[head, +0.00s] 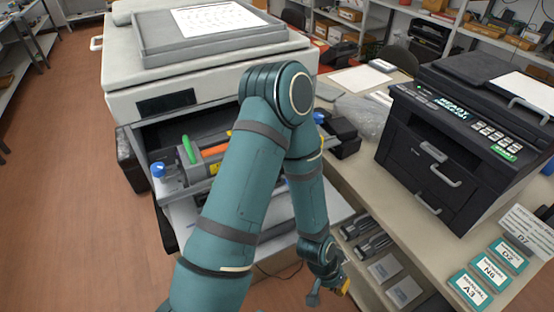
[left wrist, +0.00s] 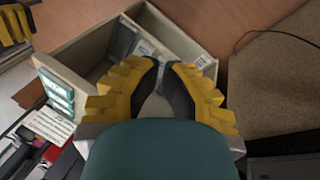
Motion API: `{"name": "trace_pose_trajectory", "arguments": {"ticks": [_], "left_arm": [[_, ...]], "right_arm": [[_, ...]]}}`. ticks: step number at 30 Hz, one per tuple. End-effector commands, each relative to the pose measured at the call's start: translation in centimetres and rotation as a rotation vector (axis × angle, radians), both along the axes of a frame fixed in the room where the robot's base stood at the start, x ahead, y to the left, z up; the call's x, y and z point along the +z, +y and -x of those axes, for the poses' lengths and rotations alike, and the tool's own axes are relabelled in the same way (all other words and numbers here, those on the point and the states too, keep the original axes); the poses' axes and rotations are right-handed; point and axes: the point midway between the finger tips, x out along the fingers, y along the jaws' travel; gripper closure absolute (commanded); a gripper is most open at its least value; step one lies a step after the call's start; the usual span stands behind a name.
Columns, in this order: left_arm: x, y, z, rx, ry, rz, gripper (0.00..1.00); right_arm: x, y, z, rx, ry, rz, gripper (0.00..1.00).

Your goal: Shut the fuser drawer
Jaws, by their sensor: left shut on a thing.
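The large copier (head: 210,92) has its front open at the left of the head view. An open unit inside it shows a green lever (head: 188,149), an orange part (head: 215,151) and a blue knob (head: 158,170); it looks like the fuser drawer, partly hidden by my left arm. My left gripper (head: 343,287) is low beside the counter, apart from that unit. In the left wrist view its yellow fingers (left wrist: 164,78) are close together on something I cannot identify. Other yellow fingers at the top left look like my right gripper (left wrist: 14,24), cut off by the edge.
A black printer (head: 465,140) stands on the counter (head: 345,160) at the right. Labelled teal cards (head: 468,287) are at its front corner. A compartmented bin (left wrist: 85,48) lies beneath my left gripper. Bare floor (head: 70,150) is at the left.

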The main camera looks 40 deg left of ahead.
Motion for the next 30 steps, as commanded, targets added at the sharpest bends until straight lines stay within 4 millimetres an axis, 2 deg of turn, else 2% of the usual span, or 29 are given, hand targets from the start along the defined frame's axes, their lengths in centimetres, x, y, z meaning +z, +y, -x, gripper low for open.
{"name": "trace_pose_trajectory", "arguments": {"ticks": [1, 5, 8, 12, 15, 18, 21, 24, 27, 30], "left_arm": [[1.7, 0.2, -1.2, -0.096, -0.039, -0.014, 1.00], [7.1, 1.4, -4.0, -0.498, -0.145, -0.093, 1.00], [12.2, 3.2, -5.9, -0.850, -0.214, -0.192, 1.00], [20.1, 7.1, -7.6, -1.311, -0.250, -0.358, 1.00], [25.7, 10.2, -8.0, -1.583, -0.225, -0.473, 1.00], [30.2, 13.0, -7.9, -1.783, -0.171, -0.554, 1.00], [33.3, 14.9, -7.5, -1.907, -0.118, -0.598, 1.00], [34.7, 16.0, -7.2, -1.967, -0.084, -0.617, 1.00], [34.6, 16.4, -7.1, -1.987, -0.073, -0.619, 1.00], [33.4, 16.6, -7.1, -1.989, -0.071, -0.616, 1.00]], "right_arm": [[0.5, 0.0, 0.0, 0.000, -0.001, 0.000, 0.66], [1.6, -0.1, -0.2, -0.003, -0.004, 0.000, 0.66], [2.5, -0.1, -0.3, -0.004, -0.007, -0.001, 0.66], [3.7, -0.2, -0.4, -0.007, -0.011, -0.002, 0.66], [4.4, -0.2, -0.5, -0.009, -0.013, -0.003, 0.66], [4.9, -0.2, -0.5, -0.009, -0.015, -0.002, 0.66], [5.2, -0.3, -0.6, -0.010, -0.016, -0.003, 0.66], [5.2, -0.3, -0.6, -0.010, -0.016, -0.003, 0.66], [5.1, -0.3, -0.6, -0.010, -0.016, -0.003, 0.66], [4.8, -0.3, -0.6, -0.010, -0.016, -0.002, 0.66]]}}
